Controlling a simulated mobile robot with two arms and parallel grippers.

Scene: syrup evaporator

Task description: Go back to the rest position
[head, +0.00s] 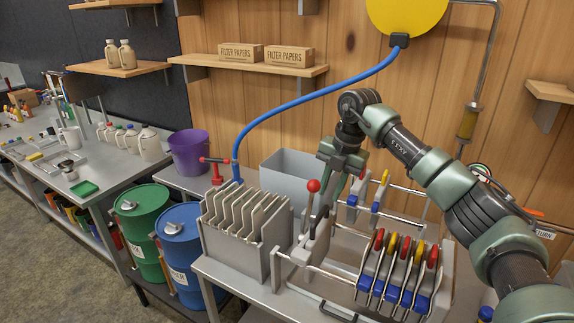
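My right arm comes in from the right and reaches over the filter press. My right gripper (346,196) points down, with its fingers looking apart and nothing visible between them. It hangs just right of a lever with a red knob (313,186), above the press's rails; whether it touches anything there is unclear. On the press, several plates with red and yellow tops and blue lower parts (398,275) hang at the front right. More coloured plates (378,192) sit further back. My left gripper is not in view.
A grey rack of plates (240,240) stands left of the press, with a grey bin (290,168) behind it. A blue hose (300,98) arcs to a yellow disc (405,14). A purple bucket (189,153), green drum (141,218) and blue drum (181,250) stand further left.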

